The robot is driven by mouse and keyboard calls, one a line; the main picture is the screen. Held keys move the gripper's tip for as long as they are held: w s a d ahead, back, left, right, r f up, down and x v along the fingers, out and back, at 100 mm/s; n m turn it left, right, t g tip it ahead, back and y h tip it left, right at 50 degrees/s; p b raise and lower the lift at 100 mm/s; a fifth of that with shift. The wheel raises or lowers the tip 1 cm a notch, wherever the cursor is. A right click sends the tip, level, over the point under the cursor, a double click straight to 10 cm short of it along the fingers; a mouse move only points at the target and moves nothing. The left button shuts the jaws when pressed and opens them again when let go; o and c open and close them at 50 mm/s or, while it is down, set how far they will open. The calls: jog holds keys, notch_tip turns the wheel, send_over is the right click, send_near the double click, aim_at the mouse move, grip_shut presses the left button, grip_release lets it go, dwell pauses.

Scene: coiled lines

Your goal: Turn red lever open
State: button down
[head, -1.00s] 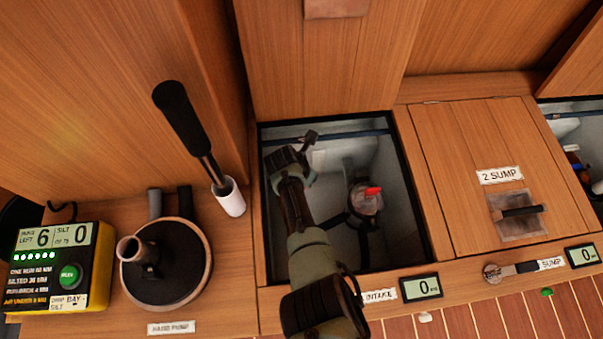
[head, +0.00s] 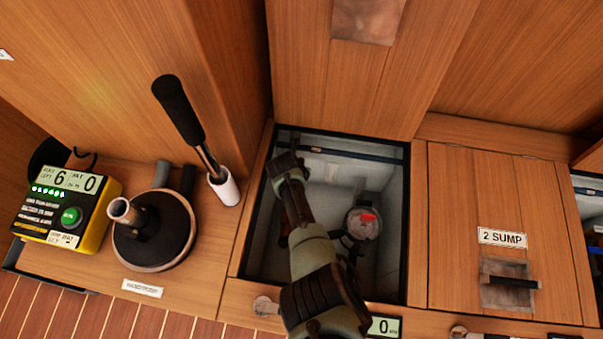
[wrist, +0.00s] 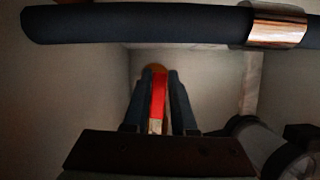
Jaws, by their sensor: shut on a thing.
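The red lever (wrist: 157,98) shows in the middle of the wrist view as a narrow upright red strip with a paler lower end. My gripper (wrist: 158,78) has a dark finger on each side of it and is shut on it. In the head view my arm reaches into the open bay, and its gripper is hidden below the wrist. A red piece (head: 368,217) sits on a round clear-topped fitting (head: 362,229) right of my arm. I cannot tell whether it belongs to the held lever.
A dark hose (wrist: 140,22) with a copper-coloured clamp (wrist: 276,24) crosses above my fingers. The open bay's rim (head: 410,200) surrounds my arm. The hand pump (head: 155,230) and yellow box (head: 65,205) stand left; the closed sump lid (head: 460,220) lies right.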

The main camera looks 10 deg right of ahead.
jog(key=shift+w+a+n, duration=0.1)
jog(key=shift+a+n, duration=0.35)
jog(key=shift+n, duration=0.05)
jog(key=c, duration=0.7)
grip_release()
jog(key=shift+r+p, duration=0.6)
jog(key=shift+p, duration=0.1)
jog(key=p+v, duration=0.3)
jog(key=v, duration=0.1)
jog(key=p+v, duration=0.8)
jog(key=shift+s+d+f, duration=0.15)
jog(key=shift+s+d, duration=0.05)
jog(key=shift+s, duration=0.05)
jog(key=shift+y, duration=0.3)
